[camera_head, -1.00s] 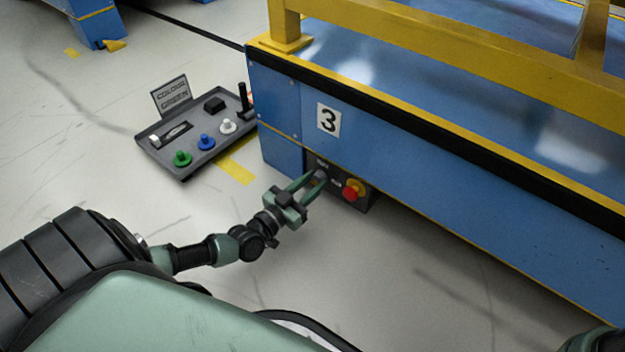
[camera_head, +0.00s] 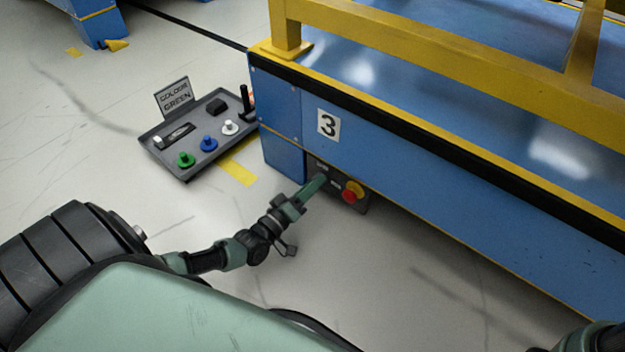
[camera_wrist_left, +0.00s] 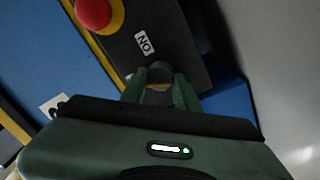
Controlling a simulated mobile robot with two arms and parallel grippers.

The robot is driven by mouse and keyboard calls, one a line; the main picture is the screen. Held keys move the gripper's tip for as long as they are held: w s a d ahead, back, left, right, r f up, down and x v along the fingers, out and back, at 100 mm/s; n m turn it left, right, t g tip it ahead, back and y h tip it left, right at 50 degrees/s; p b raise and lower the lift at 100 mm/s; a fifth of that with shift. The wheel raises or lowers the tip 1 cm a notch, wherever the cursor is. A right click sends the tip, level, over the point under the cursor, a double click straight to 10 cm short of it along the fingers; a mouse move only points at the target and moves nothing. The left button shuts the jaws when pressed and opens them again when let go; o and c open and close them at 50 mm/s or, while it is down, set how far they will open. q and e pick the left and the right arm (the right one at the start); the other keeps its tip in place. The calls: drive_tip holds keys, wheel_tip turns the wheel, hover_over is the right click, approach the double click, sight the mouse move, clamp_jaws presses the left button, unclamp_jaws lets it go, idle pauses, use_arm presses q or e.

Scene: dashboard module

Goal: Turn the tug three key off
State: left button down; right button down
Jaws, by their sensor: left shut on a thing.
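The blue tug marked 3 (camera_head: 329,125) stands at the right in the head view. Low on its side is a dark control panel (camera_head: 346,204) with a red stop button on a yellow base (camera_head: 352,191). My left gripper (camera_head: 319,181) reaches the panel just left of the button. In the left wrist view, its green fingers (camera_wrist_left: 159,82) are shut on the dark round key (camera_wrist_left: 160,70). An ON label (camera_wrist_left: 145,43) shows beside the key. The fingers hide most of the key, and I cannot tell its exact angle. My right gripper is out of view.
A grey tray (camera_head: 190,174) with green, blue and white knobs and a COLOUR GREEN sign (camera_head: 174,98) lies on the floor left of the tug. A yellow rail (camera_head: 440,50) runs along the tug's top. The floor in front of the panel is clear.

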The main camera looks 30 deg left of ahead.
use_arm(q)
drive_tip(key=shift+f+n+y, duration=0.1)
drive_tip(key=shift+n+y, duration=0.3)
drive_tip(key=shift+n, duration=1.9)
drive_tip(key=c, duration=1.1)
unclamp_jaws()
drive_tip(key=shift+o, duration=0.2)
drive_tip(key=s+p, duration=0.4)
drive_tip(key=s, duration=0.3)
drive_tip(key=shift+s+a+f, duration=0.2)
drive_tip(key=shift+s+a, duration=0.05)
drive_tip(key=shift+s, duration=0.15)
